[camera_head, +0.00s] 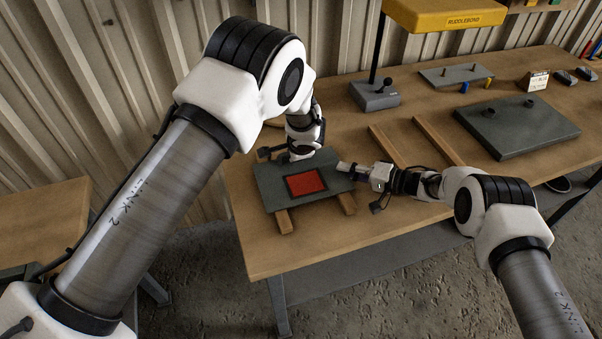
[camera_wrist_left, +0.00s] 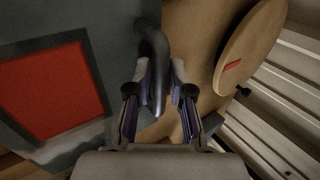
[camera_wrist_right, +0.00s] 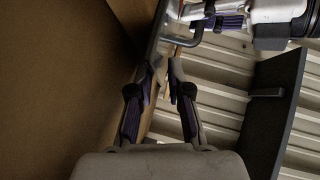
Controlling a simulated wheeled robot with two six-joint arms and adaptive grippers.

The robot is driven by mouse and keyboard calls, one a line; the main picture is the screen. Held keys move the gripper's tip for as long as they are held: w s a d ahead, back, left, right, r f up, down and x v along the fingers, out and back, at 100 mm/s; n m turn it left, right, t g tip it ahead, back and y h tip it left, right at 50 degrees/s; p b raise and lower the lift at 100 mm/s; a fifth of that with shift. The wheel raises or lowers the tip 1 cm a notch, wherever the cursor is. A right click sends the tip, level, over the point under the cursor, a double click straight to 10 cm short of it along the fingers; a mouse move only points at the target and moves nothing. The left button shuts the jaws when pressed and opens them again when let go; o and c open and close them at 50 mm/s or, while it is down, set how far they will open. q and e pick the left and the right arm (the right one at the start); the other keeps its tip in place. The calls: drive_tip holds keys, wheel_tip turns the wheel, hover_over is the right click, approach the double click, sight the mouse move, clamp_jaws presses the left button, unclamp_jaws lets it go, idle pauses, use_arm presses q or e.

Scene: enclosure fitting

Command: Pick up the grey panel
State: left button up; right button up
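The grey panel (camera_head: 270,184) has a red square in its middle and lies flat on wooden strips near the table's left front corner. Its surface and red square also show in the left wrist view (camera_wrist_left: 120,40). My right gripper (camera_head: 345,167) is at the panel's right edge. In the right wrist view its fingertips are parted, close to a bent dark handle (camera_wrist_right: 196,36); I see nothing clamped between them.
Two bare wooden strips (camera_head: 438,141) lie to the right on the table (camera_head: 310,245). A larger dark grey plate (camera_head: 515,128) with knobs lies beyond them. The table's front left is clear.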

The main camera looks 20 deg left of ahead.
use_arm(q)
clamp_jaws()
use_arm(e)
clamp_jaws()
use_arm(q)
drive_tip(key=shift+r, duration=0.15)
use_arm(e)
drive_tip(key=shift+r, duration=0.1)
